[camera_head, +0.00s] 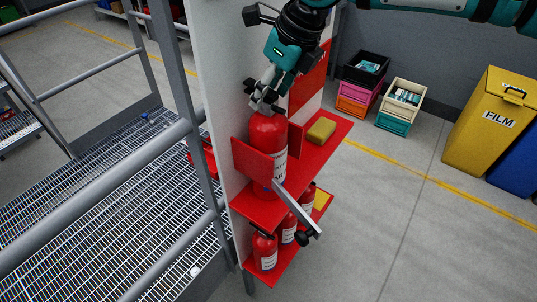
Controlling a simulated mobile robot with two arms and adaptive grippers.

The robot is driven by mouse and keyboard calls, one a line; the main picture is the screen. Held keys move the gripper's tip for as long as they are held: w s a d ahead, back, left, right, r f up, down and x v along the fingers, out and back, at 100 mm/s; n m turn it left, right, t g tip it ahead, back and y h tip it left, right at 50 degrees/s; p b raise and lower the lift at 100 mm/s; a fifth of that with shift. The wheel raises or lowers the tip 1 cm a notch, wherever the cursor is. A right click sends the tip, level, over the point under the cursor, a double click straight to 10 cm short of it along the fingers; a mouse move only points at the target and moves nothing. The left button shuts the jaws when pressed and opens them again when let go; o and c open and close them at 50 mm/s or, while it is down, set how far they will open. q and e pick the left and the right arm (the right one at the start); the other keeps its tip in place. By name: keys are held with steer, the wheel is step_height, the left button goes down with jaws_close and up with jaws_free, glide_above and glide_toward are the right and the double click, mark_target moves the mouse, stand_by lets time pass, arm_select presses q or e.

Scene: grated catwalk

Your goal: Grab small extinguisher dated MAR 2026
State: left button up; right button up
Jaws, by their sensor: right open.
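A larger red extinguisher (267,133) stands upright on the upper red shelf (249,207), with a white label only partly visible. Several smaller red extinguishers stand on the lower red shelf (277,276). One is at the front left (264,252), one in the middle (288,231) and one behind at the right (307,200). Their labels are too small to read for a date. My right gripper (262,103) is open, pointing down at the top of the larger extinguisher; I cannot tell whether it touches. My left gripper is not in view.
A grey metal bar (296,208) with a black end sticks out in front of the shelves. A yellow sponge (321,131) lies on the upper shelf. A white panel (222,60) and grey railing (110,63) bound the left. Crates (398,105) and a yellow FILM bin (487,135) stand right.

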steer(key=shift+w+a+f, duration=0.1)
steer(key=shift+f, duration=0.2)
jaws_close()
